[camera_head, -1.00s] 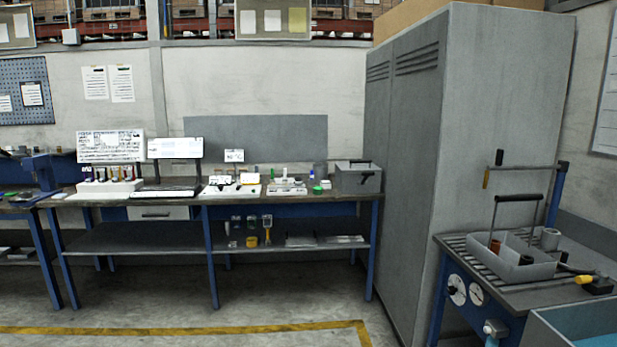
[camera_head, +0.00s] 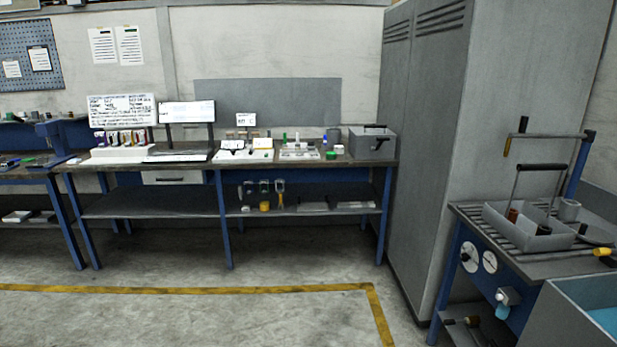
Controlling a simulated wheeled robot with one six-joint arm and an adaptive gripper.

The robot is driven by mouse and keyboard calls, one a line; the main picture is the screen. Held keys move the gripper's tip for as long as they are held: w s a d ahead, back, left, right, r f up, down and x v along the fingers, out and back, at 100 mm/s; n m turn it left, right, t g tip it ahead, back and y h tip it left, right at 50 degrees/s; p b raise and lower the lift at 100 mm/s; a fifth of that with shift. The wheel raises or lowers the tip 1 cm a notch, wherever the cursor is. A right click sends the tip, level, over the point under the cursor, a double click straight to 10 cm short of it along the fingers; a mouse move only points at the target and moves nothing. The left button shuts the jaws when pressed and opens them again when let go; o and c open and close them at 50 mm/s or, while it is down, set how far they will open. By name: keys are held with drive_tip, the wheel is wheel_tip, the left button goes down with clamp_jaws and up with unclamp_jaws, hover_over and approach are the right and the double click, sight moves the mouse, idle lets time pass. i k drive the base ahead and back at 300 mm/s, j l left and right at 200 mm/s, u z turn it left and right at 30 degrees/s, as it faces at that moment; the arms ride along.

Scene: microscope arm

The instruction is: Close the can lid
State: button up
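My gripper is not in view. No lid can be made out clearly, and I cannot tell which vessel is the can. A small grey cylinder (camera_head: 334,135) stands at the back of the long workbench (camera_head: 120,205), left of a grey box with a dark handle (camera_head: 372,143). A small green-topped item (camera_head: 331,155) sits in front of it. Another grey cylinder (camera_head: 569,210) stands on the right-hand bench (camera_head: 462,212), behind a grey handled tray (camera_head: 545,243). All are too small to show whether a lid is open or shut.
A tall grey cabinet (camera_head: 430,170) stands between the two benches. The long bench carries white racks (camera_head: 300,152), signs and a keyboard. A blue-filled bin (camera_head: 590,300) is at the lower right. The concrete floor (camera_head: 200,320) ahead is open, with a yellow line (camera_head: 190,290).

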sight(333, 118)
drive_tip(key=i+j+u, duration=0.3)
drive_tip(key=i, duration=0.45)
drive_tip(key=i+u, duration=0.35)
drive_tip(key=i, duration=0.45)
drive_tip(key=i+z, duration=0.15)
drive_tip(key=i, duration=0.3)
drive_tip(key=i+j+z, duration=0.2)
drive_tip(key=i, duration=0.25)
drive_tip(key=i+j+z, duration=0.15)
drive_tip(key=i, duration=0.3)
drive_tip(key=i+j+z, duration=0.2)
drive_tip(key=i, duration=0.25)
drive_tip(key=i+j+z, duration=0.5)
drive_tip(key=i, duration=0.15)
